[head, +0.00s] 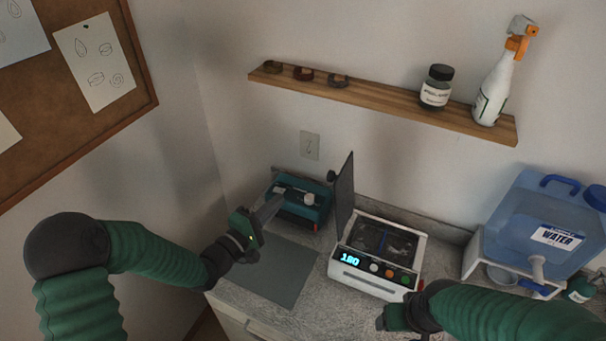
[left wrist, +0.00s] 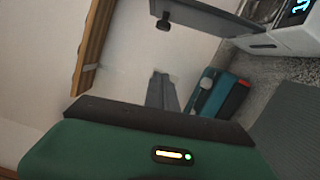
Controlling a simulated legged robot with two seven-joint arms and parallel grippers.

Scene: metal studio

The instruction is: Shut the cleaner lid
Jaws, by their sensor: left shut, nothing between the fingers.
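The cleaner (head: 377,262) is a white box with an open dark basin and a lit "180" display on its front. Its dark lid (head: 345,195) stands upright at the cleaner's left side, with a dark knob on its left face. The lid also shows in the left wrist view (left wrist: 205,17) at the top, with its knob. My left gripper (head: 270,206) is shut and empty, left of the lid and apart from it; its fingers also show in the left wrist view (left wrist: 162,92). My right gripper (head: 385,318) is at the counter's front, before the cleaner; its fingers are not clear.
A teal device (head: 301,203) stands behind my left gripper. A grey mat (head: 275,270) lies on the counter left of the cleaner. A blue water jug (head: 540,225) on a white stand is at the right. A wooden shelf (head: 390,100) with a jar and spray bottle hangs above.

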